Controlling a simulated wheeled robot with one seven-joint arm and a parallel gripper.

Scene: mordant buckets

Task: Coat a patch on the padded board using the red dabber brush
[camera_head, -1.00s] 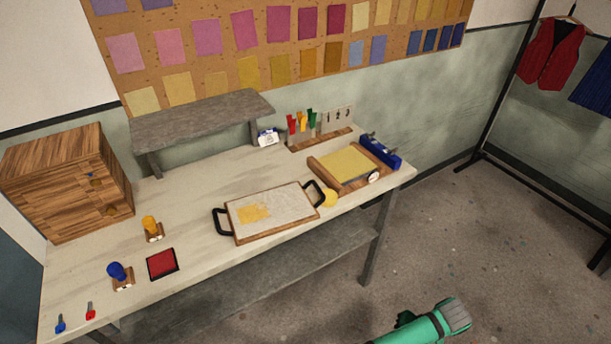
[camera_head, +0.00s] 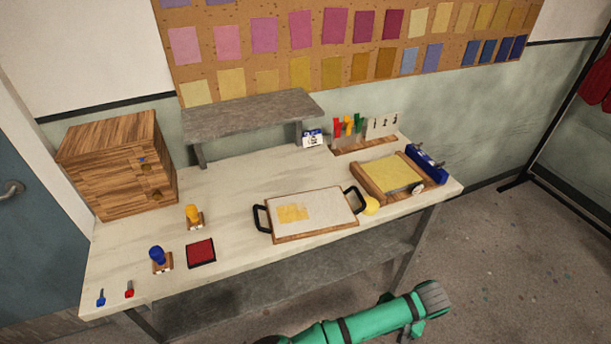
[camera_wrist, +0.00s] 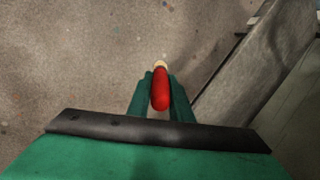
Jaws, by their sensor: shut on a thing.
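The padded board (camera_head: 332,204) lies on the bench in the head view, a pale pad in a wooden frame with black handles at both ends. A yellow patch (camera_head: 292,213) covers part of its left half; the rest looks pale. My gripper (camera_wrist: 160,77) is shut on the red dabber brush (camera_wrist: 160,94), whose rounded red handle and pale tip show between the fingers in the wrist view. It is over the floor, apart from the bench. In the head view my green arm is at the bottom, in front of the bench; the brush cannot be made out there.
A dark-framed red pad (camera_head: 201,251), a blue dabber (camera_head: 157,257) and a yellow dabber (camera_head: 193,214) stand left of the board. A wooden tray with a yellow sheet (camera_head: 390,174) is right. A wooden cabinet (camera_head: 118,165) and grey shelf (camera_head: 250,114) stand behind.

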